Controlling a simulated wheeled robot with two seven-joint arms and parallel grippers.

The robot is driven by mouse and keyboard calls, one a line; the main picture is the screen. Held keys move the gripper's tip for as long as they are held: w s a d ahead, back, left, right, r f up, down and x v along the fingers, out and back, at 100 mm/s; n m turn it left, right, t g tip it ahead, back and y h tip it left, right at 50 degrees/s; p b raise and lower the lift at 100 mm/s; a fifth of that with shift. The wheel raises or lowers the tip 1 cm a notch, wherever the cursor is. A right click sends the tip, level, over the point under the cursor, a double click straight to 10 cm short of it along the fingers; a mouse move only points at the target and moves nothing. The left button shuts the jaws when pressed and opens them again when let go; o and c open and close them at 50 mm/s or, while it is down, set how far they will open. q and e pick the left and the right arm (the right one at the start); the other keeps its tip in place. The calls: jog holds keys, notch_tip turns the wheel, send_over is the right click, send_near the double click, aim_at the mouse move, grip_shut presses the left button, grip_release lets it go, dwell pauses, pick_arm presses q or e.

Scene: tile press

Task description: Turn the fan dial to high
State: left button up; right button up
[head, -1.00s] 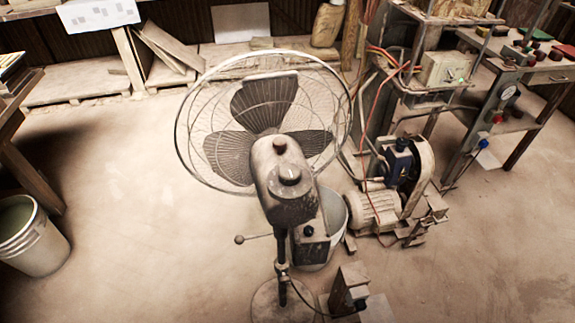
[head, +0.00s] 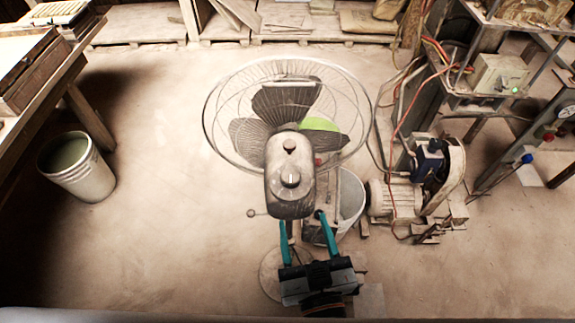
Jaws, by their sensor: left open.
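The standing fan (head: 268,205) has its wire cage at the back and its motor housing toward me. A round dial (head: 290,181) with a pale pointer mark sits on the housing, and a smaller dark knob (head: 289,145) sits behind it. I cannot read any dial markings. My left gripper (head: 302,218) has teal fingers spread apart, with nothing seen between them. It comes up from below, with its tips at the lower edge of the housing in this view, below the dial. I cannot tell whether the tips touch the housing. My right gripper is not in view.
A grey bucket (head: 350,205) stands behind the fan's post. A motor pump (head: 395,200) and a metal rack with hoses (head: 440,100) are at right. A white bucket (head: 78,175) and a wooden table (head: 45,85) are at left. Floor between them is clear.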

aim_at(293, 184)
pick_arm(q)
jog(key=p+x, duration=0.4)
jog(key=x, duration=0.7)
jog(key=shift+s+r, duration=0.1)
jog(key=shift+r, duration=0.05)
jog(key=shift+w+a+p, duration=0.2)
jog(key=shift+w+p, duration=0.1)
jog(key=shift+w, duration=0.15)
